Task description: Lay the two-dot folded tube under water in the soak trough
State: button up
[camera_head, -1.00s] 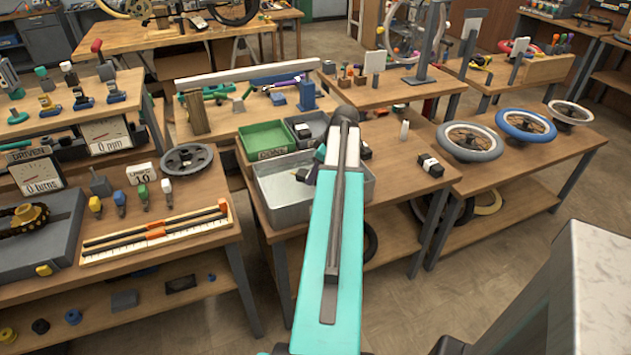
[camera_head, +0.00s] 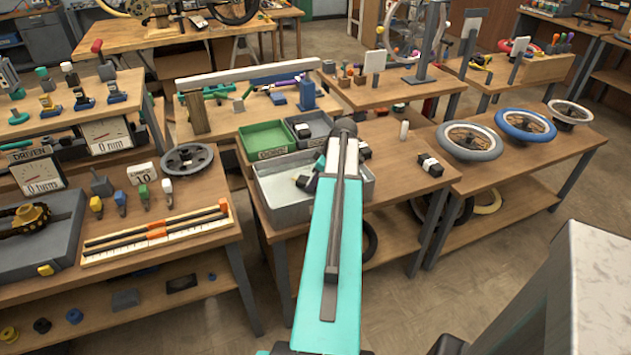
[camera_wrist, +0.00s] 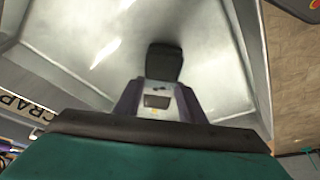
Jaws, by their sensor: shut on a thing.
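A dark folded tube with a pale band (camera_wrist: 165,62) is between the fingers of my gripper (camera_wrist: 157,104) in the wrist view. My gripper is shut on it. Small dark marks show on the band, but I cannot count them surely. The tube is over the pale inside of the metal soak trough (camera_head: 285,212). I cannot tell whether it touches water or the floor of the trough. In the head view my arm covers the middle of the trough and most of the gripper; a small dark part of gripper or tube shows left of the arm.
A green tray (camera_head: 266,136) and a grey bin (camera_head: 318,126) stand behind the trough. A black folded tube with a white band (camera_head: 430,165) lies on the table to the right. Another dark-and-white piece (camera_head: 363,150) shows behind my arm. A scrap label (camera_wrist: 25,105) is left of the trough.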

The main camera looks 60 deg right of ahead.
jog(key=shift+f, duration=0.15)
jog(key=o, duration=1.1)
jog(key=shift+r, duration=0.2)
jog(key=shift+b+v, duration=0.7)
jog(key=shift+v, duration=5.25)
